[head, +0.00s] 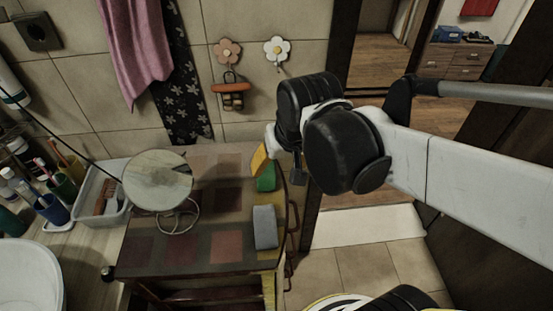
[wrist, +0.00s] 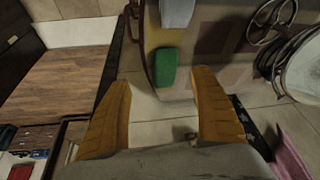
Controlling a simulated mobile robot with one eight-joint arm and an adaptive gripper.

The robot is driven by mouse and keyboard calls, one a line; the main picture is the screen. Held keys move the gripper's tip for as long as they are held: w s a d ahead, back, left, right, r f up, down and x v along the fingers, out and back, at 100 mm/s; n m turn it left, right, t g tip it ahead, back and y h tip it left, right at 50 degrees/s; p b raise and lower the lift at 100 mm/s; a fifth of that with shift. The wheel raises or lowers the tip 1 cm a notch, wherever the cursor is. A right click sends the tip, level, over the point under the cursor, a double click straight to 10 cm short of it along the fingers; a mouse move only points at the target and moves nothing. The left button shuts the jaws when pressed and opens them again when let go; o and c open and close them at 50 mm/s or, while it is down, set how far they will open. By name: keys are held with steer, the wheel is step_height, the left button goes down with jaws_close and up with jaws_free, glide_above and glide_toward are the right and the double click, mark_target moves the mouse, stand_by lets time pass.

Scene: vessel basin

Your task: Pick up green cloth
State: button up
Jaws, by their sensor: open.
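The green cloth (head: 266,178) looks like a small green block. It lies on the checkered top of a small cabinet (head: 150,255), near its right edge, in the head view. In the wrist view the green cloth (wrist: 165,68) shows between and just beyond the tips of two orange-yellow fingers. My gripper (head: 268,166) is just above and beside the green cloth in the head view, with one yellow finger visible and the other hidden. In the wrist view my gripper (wrist: 161,85) is open, with nothing between the fingers. Whether a finger touches the cloth cannot be told.
A grey block-like cloth (head: 265,227) lies on the same top, nearer the front. A round mirror (head: 157,181) on a wire stand is to the left, beside a white tray (head: 101,197). Cups (head: 53,209) stand further left. Floor is open right of the cabinet.

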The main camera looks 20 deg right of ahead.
steer(key=m+g+p, duration=0.1)
steer(key=g+p, duration=0.1)
steer(key=p, duration=0.3)
glide_toward(266, 168)
step_height(266, 168, up, 3)
steer(key=s, duration=0.2)
steer(key=w+f+m+g+p, duration=0.2)
steer(key=w+p, duration=0.2)
steer(key=p, duration=0.1)
steer(key=shift+g, duration=0.3)
step_height(266, 168, down, 12)
steer(key=b, duration=0.3)
steer(key=shift+r, duration=0.1)
steer(key=c, duration=1.1)
